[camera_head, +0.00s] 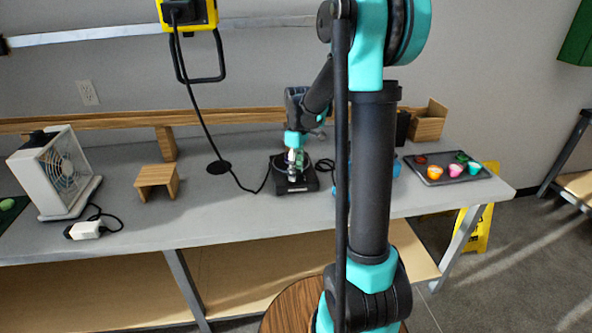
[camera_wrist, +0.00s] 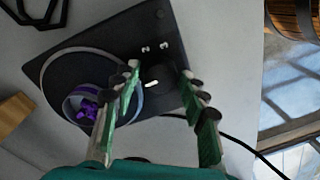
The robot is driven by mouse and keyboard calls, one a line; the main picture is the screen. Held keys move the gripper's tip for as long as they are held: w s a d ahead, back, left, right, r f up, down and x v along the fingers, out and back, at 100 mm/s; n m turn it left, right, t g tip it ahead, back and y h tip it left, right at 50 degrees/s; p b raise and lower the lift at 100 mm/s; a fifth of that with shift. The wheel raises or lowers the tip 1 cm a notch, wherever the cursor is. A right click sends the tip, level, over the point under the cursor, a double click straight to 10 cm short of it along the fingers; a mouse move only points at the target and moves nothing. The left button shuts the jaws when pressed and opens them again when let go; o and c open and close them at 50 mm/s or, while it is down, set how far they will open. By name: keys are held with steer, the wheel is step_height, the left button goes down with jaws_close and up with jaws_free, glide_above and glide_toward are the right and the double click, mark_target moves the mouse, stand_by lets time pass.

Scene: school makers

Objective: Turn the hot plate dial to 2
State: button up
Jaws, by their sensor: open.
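The black hot plate (camera_head: 313,184) sits on the grey table in the head view, with my gripper (camera_head: 292,172) over it. In the wrist view the hot plate (camera_wrist: 168,30) has a round heating surface at the left and a dark dial (camera_wrist: 156,76) with a short white pointer mark. My gripper (camera_wrist: 160,72) is open, its green-padded fingers on either side of the dial. I cannot tell whether the fingertips touch it. A pale-rimmed round container (camera_wrist: 72,105) with purple contents rests on the heating surface.
A white fan (camera_head: 62,172) and a small wooden stand (camera_head: 157,181) stand to the left. A dark tray (camera_head: 480,178) with colourful cups lies to the right. A black cord (camera_head: 210,135) runs down to the table near the hot plate. Bare tabletop lies between.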

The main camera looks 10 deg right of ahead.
steer(key=shift+c, duration=0.4)
steer(key=c, duration=0.8)
steer(key=shift+m, duration=0.4)
steer(key=m, duration=0.7)
steer(key=shift+m, duration=0.3)
steer(key=m, duration=0.3)
steer(key=shift+t, duration=0.3)
steer(key=shift+s+m, duration=0.1)
steer(key=shift+m, duration=2)
